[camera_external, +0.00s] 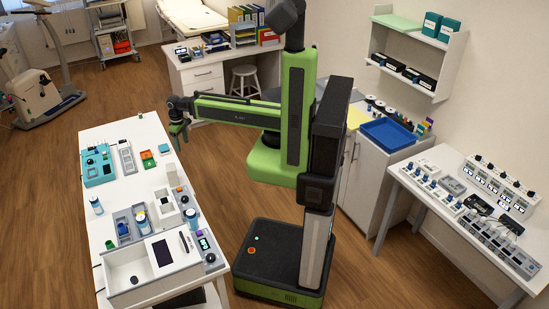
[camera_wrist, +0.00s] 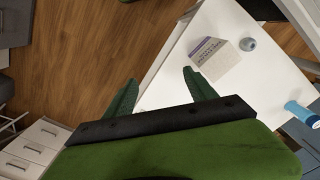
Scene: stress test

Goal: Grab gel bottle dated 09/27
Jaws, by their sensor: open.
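My gripper (camera_external: 178,138) hangs over the right edge of the white table (camera_external: 126,186) in the external view. In the wrist view my gripper (camera_wrist: 160,92) has its two green fingers spread with nothing between them. A blue and white bottle (camera_external: 96,205) stands on the table's left side; another bottle (camera_external: 141,220) stands in a grey bin near the middle. In the wrist view a blue and white bottle (camera_wrist: 299,112) lies toward the right edge, apart from the fingers. No 09/27 date is readable, so I cannot tell which bottle carries it.
A white carton with printed text (camera_wrist: 214,58) and a small round item (camera_wrist: 248,44) are on the table beyond my right finger. A teal device (camera_external: 97,167), an orange-green box (camera_external: 148,159) and a white open box (camera_external: 126,277) also occupy the table.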

